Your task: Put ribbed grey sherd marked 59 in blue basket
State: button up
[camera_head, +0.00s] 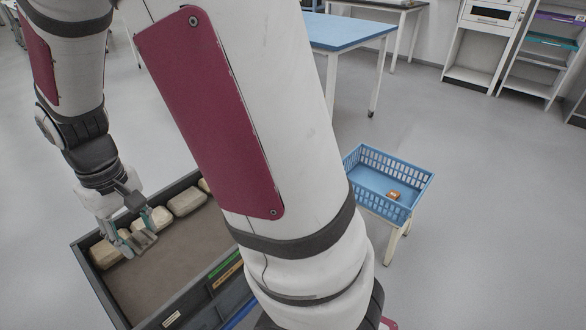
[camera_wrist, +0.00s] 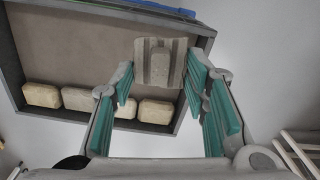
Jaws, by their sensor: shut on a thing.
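A ribbed grey sherd (camera_head: 145,239) is between the fingers of my gripper (camera_head: 131,240), over the left part of a dark-walled tray (camera_head: 100,290). In the wrist view the sherd (camera_wrist: 153,62) shows raised ridges and stands between the teal finger pads of my gripper (camera_wrist: 158,82), which is shut on it. No mark 59 can be read. Whether the sherd touches the tray floor cannot be told. The blue basket (camera_head: 376,204) is on a small stand to the right, apart from the tray. A small orange piece (camera_head: 393,195) lies in it.
Several pale blocks (camera_head: 187,201) line the tray's far side; they also show in the wrist view (camera_wrist: 42,95). Coloured strips (camera_head: 228,273) lie along the tray's near right side. My arm hides part of the tray. A blue-topped table (camera_head: 345,32) stands behind, with open floor around.

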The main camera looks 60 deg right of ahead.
aim_at(380, 182)
jog(key=k+l+z, duration=0.1)
jog(key=l, duration=0.45)
jog(key=k+l+z, duration=0.1)
jog(key=l, duration=0.5)
jog(key=k+l+z, duration=0.15)
jog(key=l, duration=0.4)
jog(key=k+l+z, duration=0.1)
jog(key=l, duration=0.5)
